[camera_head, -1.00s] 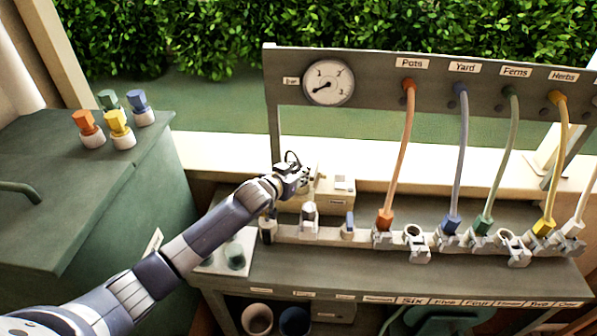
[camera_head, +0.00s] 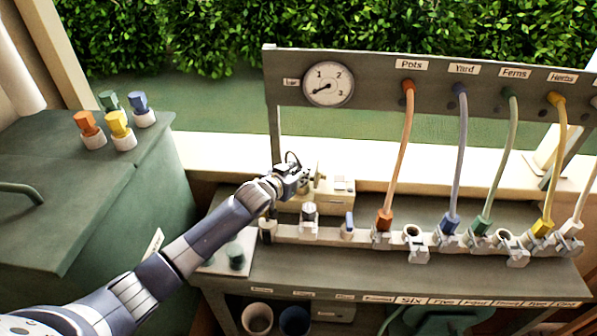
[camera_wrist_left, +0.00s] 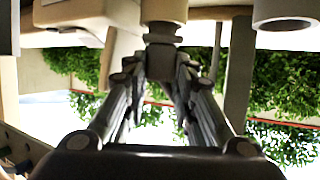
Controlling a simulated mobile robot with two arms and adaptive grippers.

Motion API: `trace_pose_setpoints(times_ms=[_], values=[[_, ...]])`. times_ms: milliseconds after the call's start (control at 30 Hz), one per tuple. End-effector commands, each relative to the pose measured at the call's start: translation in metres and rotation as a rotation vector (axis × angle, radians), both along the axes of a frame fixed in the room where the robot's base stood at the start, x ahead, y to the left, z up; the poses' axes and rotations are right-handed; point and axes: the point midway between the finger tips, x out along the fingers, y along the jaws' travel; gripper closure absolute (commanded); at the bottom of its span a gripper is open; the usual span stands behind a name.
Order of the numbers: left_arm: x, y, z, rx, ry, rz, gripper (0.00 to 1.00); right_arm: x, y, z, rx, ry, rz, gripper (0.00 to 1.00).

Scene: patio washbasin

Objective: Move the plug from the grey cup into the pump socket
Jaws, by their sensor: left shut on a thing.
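My left gripper (camera_head: 304,181) is over the back left of the bench, beside the beige pump box (camera_head: 340,192). In the left wrist view its fingers (camera_wrist_left: 162,68) are shut on a small grey grooved piece (camera_wrist_left: 163,34), which appears to be the plug. A beige cylinder (camera_wrist_left: 164,10) meets this piece at its end; I cannot tell whether the piece is seated in it or apart. In the head view the gripper hides most of the held piece. I cannot make out the grey cup for certain. My right gripper is not in view.
A rail (camera_head: 385,240) with several clamps and coloured hoses runs along the bench to the right. A gauge (camera_head: 328,84) hangs on the panel behind. A small green piece (camera_head: 236,256) stands at the bench's left end. Coloured plugs (camera_head: 118,123) stand on the left cabinet.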

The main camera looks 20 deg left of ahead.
Motion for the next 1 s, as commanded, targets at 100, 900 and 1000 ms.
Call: trace_pose_setpoints(times_ms=[100,900,1000], values=[[0.0001,0.0001,0.0006,0.000,0.000,0.000,1.00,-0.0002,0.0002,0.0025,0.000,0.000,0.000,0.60],[0.0001,0.0001,0.0023,0.000,0.000,0.000,1.00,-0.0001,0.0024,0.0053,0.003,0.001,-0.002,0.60],[0.0002,0.0001,0.0053,-0.001,0.000,0.000,1.00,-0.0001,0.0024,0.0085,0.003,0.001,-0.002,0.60]])
